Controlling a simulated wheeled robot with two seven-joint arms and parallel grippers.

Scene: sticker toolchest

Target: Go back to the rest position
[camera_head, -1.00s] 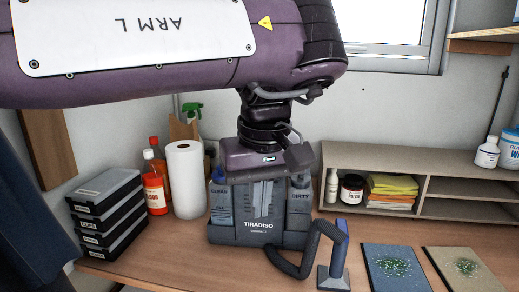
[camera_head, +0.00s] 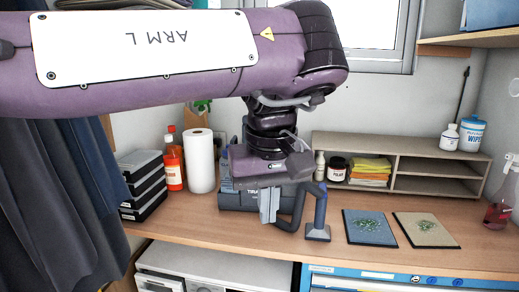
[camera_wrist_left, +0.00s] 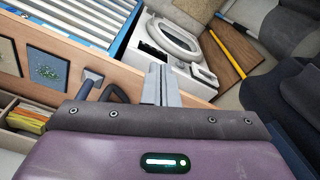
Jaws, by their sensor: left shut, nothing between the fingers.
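My left arm reaches in from the left in the head view. Its gripper (camera_head: 268,206) points down in front of the dark Tiradiso machine (camera_head: 236,200) on the bench. The grey fingers are together with nothing between them. In the left wrist view the shut fingers (camera_wrist_left: 160,84) extend past the bench edge. The gripper and wrist hide much of the machine. My right gripper does not show in any view.
The wooden bench (camera_head: 190,232) carries black cases (camera_head: 143,185), orange bottles (camera_head: 174,165), a paper roll (camera_head: 201,160), a blue-grey hose tool (camera_head: 318,215) and two sample boards (camera_head: 368,227). A shelf unit (camera_head: 425,166) stands behind. A blue toolchest (camera_head: 400,280) and a white appliance (camera_head: 215,265) sit below.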

